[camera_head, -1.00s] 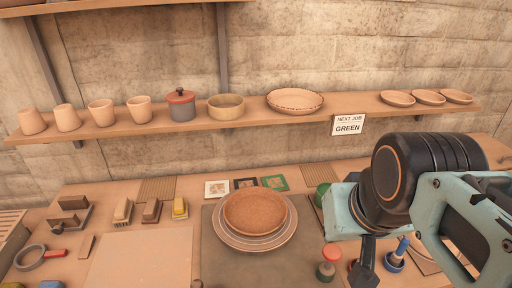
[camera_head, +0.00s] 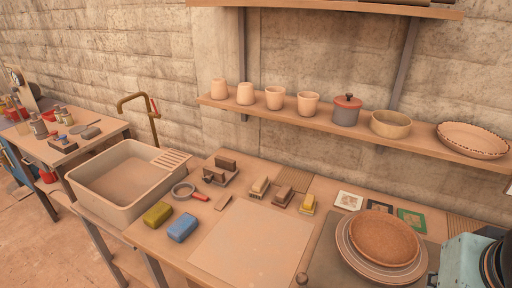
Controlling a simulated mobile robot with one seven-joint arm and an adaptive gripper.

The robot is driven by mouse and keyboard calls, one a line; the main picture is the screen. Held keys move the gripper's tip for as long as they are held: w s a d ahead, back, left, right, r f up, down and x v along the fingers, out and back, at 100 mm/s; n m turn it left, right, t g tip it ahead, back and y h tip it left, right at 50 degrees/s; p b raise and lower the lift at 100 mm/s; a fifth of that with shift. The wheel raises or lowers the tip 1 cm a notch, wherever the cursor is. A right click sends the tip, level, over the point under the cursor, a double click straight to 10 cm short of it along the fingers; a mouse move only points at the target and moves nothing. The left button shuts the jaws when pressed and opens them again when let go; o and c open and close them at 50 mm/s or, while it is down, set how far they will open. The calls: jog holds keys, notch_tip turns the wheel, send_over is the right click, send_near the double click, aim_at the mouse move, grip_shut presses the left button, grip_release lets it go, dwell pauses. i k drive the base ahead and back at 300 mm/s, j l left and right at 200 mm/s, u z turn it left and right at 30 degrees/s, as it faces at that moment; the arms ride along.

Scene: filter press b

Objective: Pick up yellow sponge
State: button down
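The yellow sponge (camera_head: 157,214), an olive-yellow block, lies on the worktop at the front left, just right of the sink. A blue sponge (camera_head: 182,228) of similar shape lies close to its right. Nothing covers the yellow sponge. Part of my arm (camera_head: 460,262) shows at the lower right edge, far from the sponge. My gripper's fingertips are not visible.
A sink (camera_head: 125,205) with a tap (camera_head: 152,118) stands left of the sponges. A ring with a red handle (camera_head: 185,190) lies behind them. A pale board (camera_head: 250,245) lies to the right. Stacked plates (camera_head: 385,240) stand near my arm. A shelf (camera_head: 415,141) of pottery hangs above.

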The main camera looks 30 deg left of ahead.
aim_at(155, 217)
jog(key=u, duration=2.05)
jog(key=z, duration=0.75)
jog(key=i+j+z, duration=0.15)
jog(key=j+z, duration=0.2)
jog(key=i+j+z, duration=0.1)
jog(key=j+z, duration=0.5)
jog(key=i+j+z, duration=0.15)
jog(key=j, duration=0.3)
jog(key=j+z, duration=0.15)
jog(key=j, duration=0.8)
jog(key=j+z, duration=0.2)
jog(key=j, duration=0.8)
